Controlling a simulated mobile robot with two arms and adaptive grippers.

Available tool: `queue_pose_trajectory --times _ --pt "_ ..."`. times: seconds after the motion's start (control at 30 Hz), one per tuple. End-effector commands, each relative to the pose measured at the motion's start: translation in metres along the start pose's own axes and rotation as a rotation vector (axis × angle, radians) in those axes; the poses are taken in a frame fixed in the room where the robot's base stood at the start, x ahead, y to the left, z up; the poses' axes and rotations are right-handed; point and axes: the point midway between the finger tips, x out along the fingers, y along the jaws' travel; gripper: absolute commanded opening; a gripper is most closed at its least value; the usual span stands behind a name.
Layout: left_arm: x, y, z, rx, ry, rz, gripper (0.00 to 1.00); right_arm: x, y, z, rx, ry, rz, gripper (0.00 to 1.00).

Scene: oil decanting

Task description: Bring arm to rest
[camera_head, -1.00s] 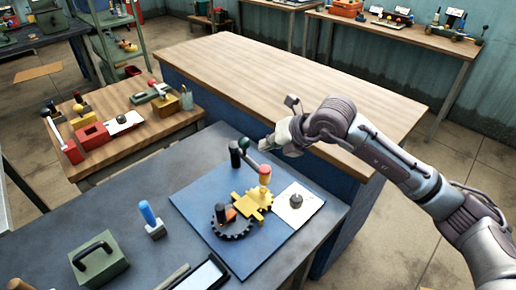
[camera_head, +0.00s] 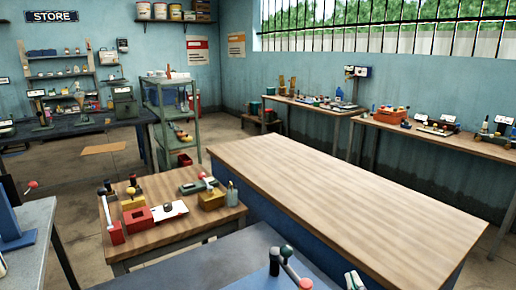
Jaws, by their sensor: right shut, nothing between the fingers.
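My right gripper (camera_head: 355,281) shows only as a small pale piece at the bottom edge, right of the middle. It is shut and empty, and the rest of the right arm is below the picture. My left gripper is not in view.
A bare wooden-topped bench (camera_head: 340,205) fills the middle. A smaller wooden table (camera_head: 180,225) at its left holds red, yellow and green blocks. A green shelf (camera_head: 170,120) stands behind. Side tables with small items line the right wall.

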Motion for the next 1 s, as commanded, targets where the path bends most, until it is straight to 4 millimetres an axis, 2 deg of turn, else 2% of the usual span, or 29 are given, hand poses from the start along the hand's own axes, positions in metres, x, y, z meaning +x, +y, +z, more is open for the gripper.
queue_pose_trajectory --times 0.03,0.1,0.23,0.4,0.7,0.8,1.0 --pt "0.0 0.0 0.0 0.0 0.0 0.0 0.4 -0.016 -0.005 0.036 0.052 -0.151 -0.021 0.0" --pt "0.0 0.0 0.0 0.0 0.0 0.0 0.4 -0.042 -0.015 0.081 0.107 -0.354 -0.063 0.0" --pt "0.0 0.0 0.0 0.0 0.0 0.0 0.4 -0.095 -0.035 0.138 0.172 -0.646 -0.161 0.0" --pt "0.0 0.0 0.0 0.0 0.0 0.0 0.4 -0.157 -0.059 0.175 0.221 -0.902 -0.287 0.0" --pt "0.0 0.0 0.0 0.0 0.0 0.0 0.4 -0.251 -0.087 0.199 0.272 -1.212 -0.503 0.0" --pt "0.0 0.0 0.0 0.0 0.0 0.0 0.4 -0.239 -0.103 0.226 0.264 -1.214 -0.499 0.0" --pt "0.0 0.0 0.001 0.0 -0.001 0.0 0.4 -0.232 -0.135 0.28 0.259 -1.236 -0.507 0.0"
